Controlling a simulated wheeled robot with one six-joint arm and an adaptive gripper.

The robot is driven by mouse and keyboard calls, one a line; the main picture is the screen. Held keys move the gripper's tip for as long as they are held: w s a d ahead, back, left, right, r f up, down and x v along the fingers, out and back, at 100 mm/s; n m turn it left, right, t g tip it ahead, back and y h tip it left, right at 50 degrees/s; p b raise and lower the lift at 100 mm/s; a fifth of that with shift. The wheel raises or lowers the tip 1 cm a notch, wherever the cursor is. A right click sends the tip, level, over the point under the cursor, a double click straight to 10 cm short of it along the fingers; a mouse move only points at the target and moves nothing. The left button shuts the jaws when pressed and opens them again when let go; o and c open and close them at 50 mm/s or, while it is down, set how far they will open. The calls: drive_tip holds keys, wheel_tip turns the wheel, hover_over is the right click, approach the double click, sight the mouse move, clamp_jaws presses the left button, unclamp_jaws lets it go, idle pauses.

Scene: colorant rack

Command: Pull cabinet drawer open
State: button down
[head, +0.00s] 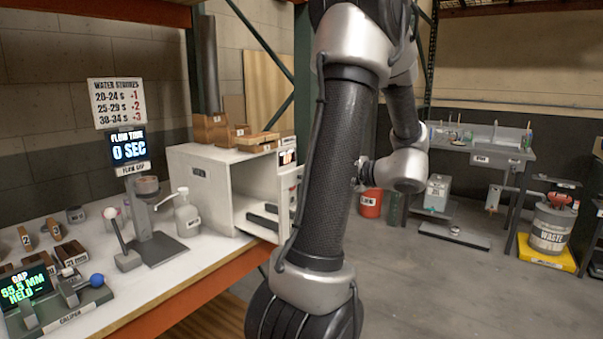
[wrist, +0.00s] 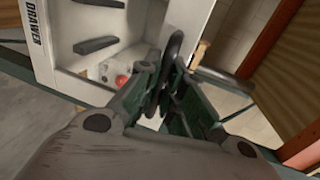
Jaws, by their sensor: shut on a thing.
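The white cabinet (head: 205,185) stands on the bench in the head view, its front showing an open cavity with dark bars inside. A white panel (head: 287,185) stands at its right edge, partly behind my arm. In the wrist view, a white face (wrist: 45,50) carries the label "DRAWER", beside a recess with dark bars and a small red round thing. My gripper (wrist: 163,92) is shut on a dark curved handle (wrist: 174,48) by that face. In the head view my arm hides the gripper and handle. How far the drawer is open cannot be told.
Wooden boxes (head: 215,128) sit on the cabinet top. A white bottle (head: 187,215) and a flow cup stand (head: 155,215) are left of it on the bench (head: 185,275). Clear floor (head: 430,290) lies to the right. A waste drum (head: 550,230) stands far right.

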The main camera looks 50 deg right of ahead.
drive_tip(key=shift+v, duration=0.85)
drive_tip(key=shift+f, duration=0.2)
drive_tip(key=c, duration=1.5)
unclamp_jaws()
drive_tip(key=v, duration=1.2)
